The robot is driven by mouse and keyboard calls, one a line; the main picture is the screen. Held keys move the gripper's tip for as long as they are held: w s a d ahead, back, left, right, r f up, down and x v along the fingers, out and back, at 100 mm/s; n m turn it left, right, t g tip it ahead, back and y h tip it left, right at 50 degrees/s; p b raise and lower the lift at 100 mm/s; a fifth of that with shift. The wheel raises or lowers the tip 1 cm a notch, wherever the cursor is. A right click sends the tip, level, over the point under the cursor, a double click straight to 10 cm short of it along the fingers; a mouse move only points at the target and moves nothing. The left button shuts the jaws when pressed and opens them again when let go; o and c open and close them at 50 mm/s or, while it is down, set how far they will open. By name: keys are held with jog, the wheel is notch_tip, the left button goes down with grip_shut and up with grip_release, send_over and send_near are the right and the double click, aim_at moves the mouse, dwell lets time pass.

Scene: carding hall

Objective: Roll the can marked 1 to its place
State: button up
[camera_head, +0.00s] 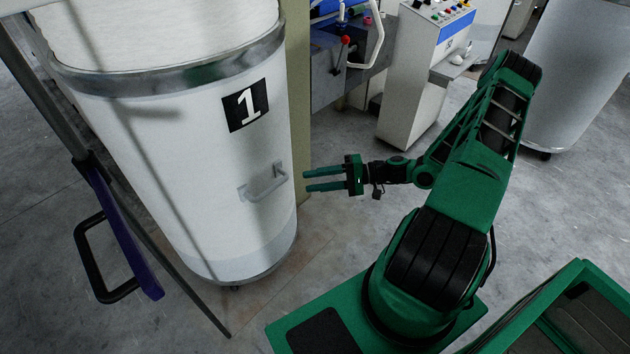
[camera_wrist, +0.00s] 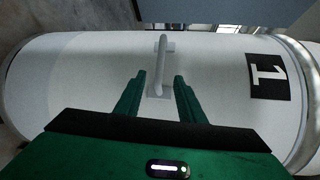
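The can marked 1 (camera_head: 190,170) is a tall white cylinder with a metal rim, standing upright on the left in the head view. A black label with a white 1 is on its side, with a pale bar handle (camera_head: 264,183) below it. My gripper (camera_head: 306,181) is open and empty, pointing at the handle from the right, apparently a short way off. In the wrist view the can (camera_wrist: 90,80) lies sideways across the picture. Its handle (camera_wrist: 161,66) is ahead of and between my two fingers (camera_wrist: 155,90); the fingers do not appear closed on it.
A machine with a control panel (camera_head: 420,60) stands behind, and another white can (camera_head: 580,80) stands at the right. A dark pole and a purple part with a black handle (camera_head: 118,240) are in the left foreground. Concrete floor (camera_head: 345,150) is open between can and cabinet.

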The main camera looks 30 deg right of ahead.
aim_at(279, 186)
jog(key=x, duration=1)
jog(key=shift+w+a, duration=0.1)
jog(key=shift+a, duration=0.25)
grip_shut()
jog(key=shift+d+f, duration=0.1)
jog(key=shift+f, duration=0.05)
dwell(0.9)
